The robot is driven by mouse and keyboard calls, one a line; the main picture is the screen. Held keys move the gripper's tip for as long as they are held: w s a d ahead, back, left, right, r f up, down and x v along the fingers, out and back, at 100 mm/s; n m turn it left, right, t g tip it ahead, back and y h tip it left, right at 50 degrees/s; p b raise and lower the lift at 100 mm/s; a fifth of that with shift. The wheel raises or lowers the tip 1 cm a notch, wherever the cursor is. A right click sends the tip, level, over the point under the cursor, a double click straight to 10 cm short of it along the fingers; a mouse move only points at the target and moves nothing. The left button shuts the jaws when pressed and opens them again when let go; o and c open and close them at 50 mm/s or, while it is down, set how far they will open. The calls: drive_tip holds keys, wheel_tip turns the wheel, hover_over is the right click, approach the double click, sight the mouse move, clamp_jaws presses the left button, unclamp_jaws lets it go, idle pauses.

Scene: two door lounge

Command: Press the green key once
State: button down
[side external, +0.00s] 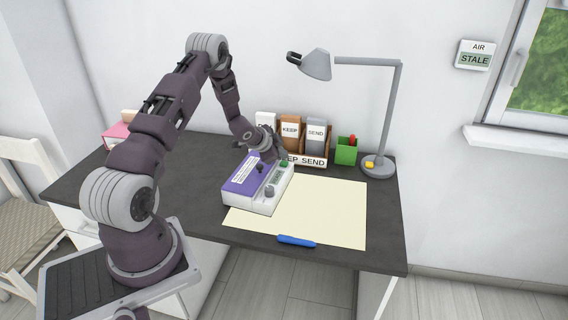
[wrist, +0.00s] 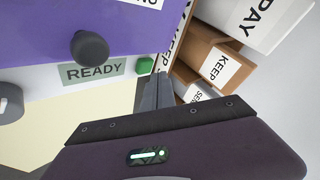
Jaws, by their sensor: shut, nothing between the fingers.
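The green key (wrist: 144,66) is a small raised button at the corner of a white and purple device (wrist: 60,30), beside a display reading READY (wrist: 92,71). In the side view the green key (side external: 284,164) shows at the far right end of the device (side external: 240,186), which stands on the desk. My gripper (side external: 279,157) is shut and empty, with its fingertips close to the key. In the wrist view the closed fingers (wrist: 161,72) show just right of the key. I cannot tell whether they touch it.
A dark knob (wrist: 89,48) and a grey dial (wrist: 10,103) stand up from the device. Behind are boxes labelled KEEP (side external: 290,131) and SEND (side external: 316,134), a green pen cup (side external: 346,152) and a lamp (side external: 378,166). Pale paper (side external: 325,205) with a blue pen (side external: 296,241) lies in front.

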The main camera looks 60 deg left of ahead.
sight(282, 164)
drive_tip(key=shift+f, duration=0.1)
drive_tip(key=shift+f, duration=0.3)
drive_tip(key=shift+f, duration=0.45)
idle(0.9)
drive_tip(key=shift+r, duration=0.85)
drive_tip(key=shift+r, duration=0.1)
drive_tip(key=shift+r, duration=2.4)
